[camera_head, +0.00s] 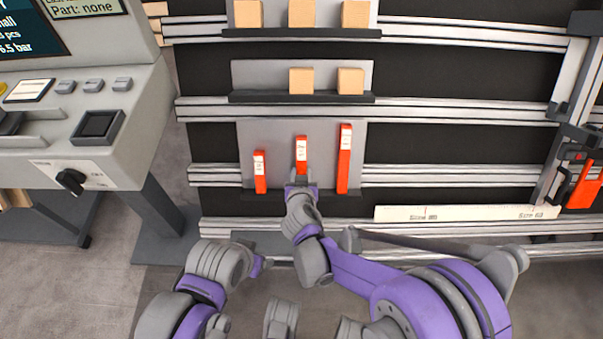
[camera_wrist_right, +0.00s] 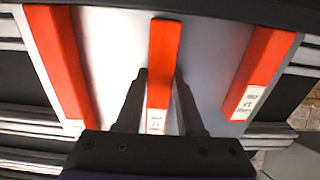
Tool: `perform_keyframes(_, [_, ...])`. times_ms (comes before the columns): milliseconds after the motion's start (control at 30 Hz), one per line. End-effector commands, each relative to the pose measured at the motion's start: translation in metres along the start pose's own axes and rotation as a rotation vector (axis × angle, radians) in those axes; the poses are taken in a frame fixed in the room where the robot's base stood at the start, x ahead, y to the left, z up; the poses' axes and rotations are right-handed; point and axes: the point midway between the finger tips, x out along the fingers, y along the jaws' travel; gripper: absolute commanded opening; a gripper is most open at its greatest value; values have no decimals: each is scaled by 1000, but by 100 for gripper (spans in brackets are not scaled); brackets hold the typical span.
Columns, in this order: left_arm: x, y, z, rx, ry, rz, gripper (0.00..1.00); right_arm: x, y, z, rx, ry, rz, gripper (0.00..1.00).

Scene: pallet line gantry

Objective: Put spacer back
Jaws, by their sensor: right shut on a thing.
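Three red spacers with white labels stand upright in a row against a light grey back plate (camera_head: 272,135). The short spacer (camera_head: 260,172) is at the left, the middle spacer (camera_head: 301,150) is between, and the tallest spacer (camera_head: 344,158) is at the right. My right gripper (camera_head: 301,180) is at the lower part of the middle spacer. In the right wrist view, its two dark fingers lie on either side of the middle spacer (camera_wrist_right: 164,60), shut on it. The gripper hides the spacer's lower end in the head view. My left gripper (camera_head: 260,265) is low at the left, its fingers unclear.
A dark ledge (camera_head: 230,195) runs below the spacers. Shelves above hold several wooden blocks (camera_head: 301,81). A control console (camera_head: 90,125) stands at the left. A white scale strip (camera_head: 470,213) and a red-and-black clamp part (camera_head: 583,185) are at the right.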

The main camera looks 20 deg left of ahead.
Motion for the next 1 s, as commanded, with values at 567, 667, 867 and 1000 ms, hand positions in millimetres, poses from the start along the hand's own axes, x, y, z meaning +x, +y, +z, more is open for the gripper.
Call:
perform_keyframes(567, [1, 0, 0, 0, 0, 0, 72, 1, 0, 2, 0, 0, 0, 0])
perform_keyframes(667, [1, 0, 0, 0, 0, 0, 72, 1, 0, 4, 0, 0, 0, 0])
perform_keyframes(867, [2, 0, 0, 0, 1, 0, 72, 1, 0, 6, 0, 0, 0, 0])
perform_keyframes(1000, [2, 0, 0, 0, 1, 0, 72, 1, 0, 6, 0, 0, 0, 0])
